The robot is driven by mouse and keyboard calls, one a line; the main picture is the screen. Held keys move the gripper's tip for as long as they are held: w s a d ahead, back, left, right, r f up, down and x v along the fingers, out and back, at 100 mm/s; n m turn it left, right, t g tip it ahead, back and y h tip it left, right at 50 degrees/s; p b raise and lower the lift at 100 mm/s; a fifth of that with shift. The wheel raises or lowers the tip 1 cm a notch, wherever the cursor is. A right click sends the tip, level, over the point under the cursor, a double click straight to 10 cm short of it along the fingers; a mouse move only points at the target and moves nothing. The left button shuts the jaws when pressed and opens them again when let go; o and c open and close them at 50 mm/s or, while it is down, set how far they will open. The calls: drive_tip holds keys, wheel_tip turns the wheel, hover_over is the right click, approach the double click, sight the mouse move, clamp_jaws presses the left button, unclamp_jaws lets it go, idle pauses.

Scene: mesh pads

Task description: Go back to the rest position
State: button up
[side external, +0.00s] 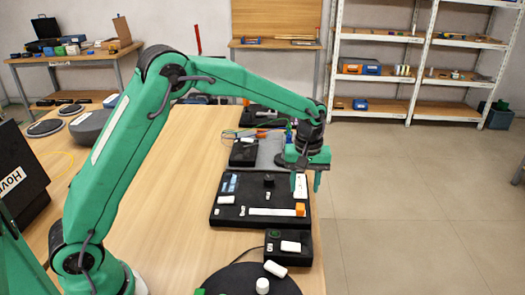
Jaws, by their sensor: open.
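My green arm reaches over the wooden table (180,150) from the lower left. My gripper (307,181) points down above the right edge of a black board (230,213). It is open. A white piece (300,187) shows right at the fingers; I cannot tell its height against the board, but the gripper does not appear closed on it.
The board carries an orange block (300,209), a white strip (272,212) and small parts. In front are a black box (303,255), a white cylinder (275,269) and a dark round pad (240,281). More black fixtures (243,153) stand behind. Open floor lies right of the table.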

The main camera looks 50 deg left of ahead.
drive_tip(key=shift+r, duration=0.5)
drive_tip(key=shift+s+r, duration=0.1)
drive_tip(key=shift+r, duration=0.05)
drive_tip(key=shift+s+a+r, duration=0.1)
drive_tip(key=shift+r, duration=0.1)
drive_tip(key=s+a+r+m+t, duration=0.2)
drive_tip(key=s+a+r+m, duration=0.1)
drive_tip(key=s+r, duration=0.55)
drive_tip(key=s+a+r+m+t, duration=0.25)
drive_tip(key=s+r, duration=0.25)
drive_tip(key=s, duration=0.7)
drive_tip(key=s+a+f+m+t, duration=0.1)
drive_tip(key=s+m, duration=0.2)
drive_tip(key=s, duration=0.5)
drive_tip(key=shift+s+a+f, duration=0.25)
drive_tip(key=shift+s+a, duration=0.05)
